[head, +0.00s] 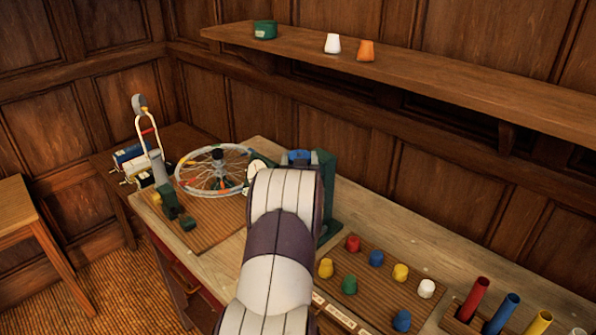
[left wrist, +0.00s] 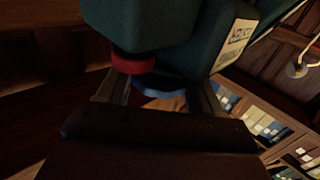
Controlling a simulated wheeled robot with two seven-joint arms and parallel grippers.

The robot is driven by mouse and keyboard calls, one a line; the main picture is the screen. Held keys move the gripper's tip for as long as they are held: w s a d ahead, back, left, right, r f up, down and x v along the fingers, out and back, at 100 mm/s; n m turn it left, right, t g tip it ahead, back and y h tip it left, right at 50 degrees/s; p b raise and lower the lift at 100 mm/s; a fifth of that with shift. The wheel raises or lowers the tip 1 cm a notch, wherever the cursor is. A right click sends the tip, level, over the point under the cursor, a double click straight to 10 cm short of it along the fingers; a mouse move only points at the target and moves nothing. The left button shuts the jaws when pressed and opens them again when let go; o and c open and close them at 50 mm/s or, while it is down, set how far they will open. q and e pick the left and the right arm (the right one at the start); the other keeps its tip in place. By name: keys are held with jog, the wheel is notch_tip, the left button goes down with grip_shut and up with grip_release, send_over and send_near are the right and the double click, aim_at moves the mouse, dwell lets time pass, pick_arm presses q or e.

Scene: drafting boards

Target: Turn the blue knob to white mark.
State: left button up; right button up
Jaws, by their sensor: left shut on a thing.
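The blue knob (left wrist: 160,91) shows in the left wrist view under a dark green housing (left wrist: 140,22), partly hidden by my gripper. My left gripper (left wrist: 157,86) has one finger on each side of it and is shut on it. A red knob or collar (left wrist: 132,64) sits close beside it on the housing. In the head view my left arm hides the gripper and much of the green device (head: 326,185); a blue part (head: 299,155) shows at its top. I cannot make out the white mark. My right gripper is not in view.
A spoked wheel (head: 190,183) on a board stands left of the arm. To the right are a board (head: 372,257) with several coloured caps and a rack (head: 459,311) of coloured tubes. A shelf (head: 430,75) runs above; the bench's back right is clear.

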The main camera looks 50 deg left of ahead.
pick_arm(q)
jog(key=shift+w+d+f+n+g+y, duration=0.15)
jog(key=shift+w+f+n+g+y, duration=0.05)
jog(key=shift+n+g+y, duration=0.35)
jog(key=shift+r+n+g+y, duration=0.2)
jog(key=shift+n+g+y, duration=0.45)
jog(key=shift+g, duration=0.5)
jog(key=shift+w+n+g+y+p, duration=0.1)
jog(key=shift+n+g+y+p, duration=0.25)
jog(key=shift+n+g, duration=0.7)
jog(key=shift+w+n+g+y+p, duration=0.1)
jog(key=shift+n+g+y+p, duration=0.4)
jog(key=shift+g, duration=0.85)
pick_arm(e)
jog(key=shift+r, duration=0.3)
pick_arm(q)
jog(key=shift+n+g, duration=0.4)
jog(key=shift+n, duration=0.05)
jog(key=o, duration=1.1)
jog(key=shift+c, duration=0.2)
jog(key=shift+d+b, duration=0.3)
jog(key=shift+d, duration=0.1)
jog(key=s+d+b, duration=0.1)
jog(key=d+b, duration=0.1)
jog(key=d, duration=0.9)
jog(key=shift+s+d+b, duration=0.3)
jog(key=shift+s+d, duration=0.1)
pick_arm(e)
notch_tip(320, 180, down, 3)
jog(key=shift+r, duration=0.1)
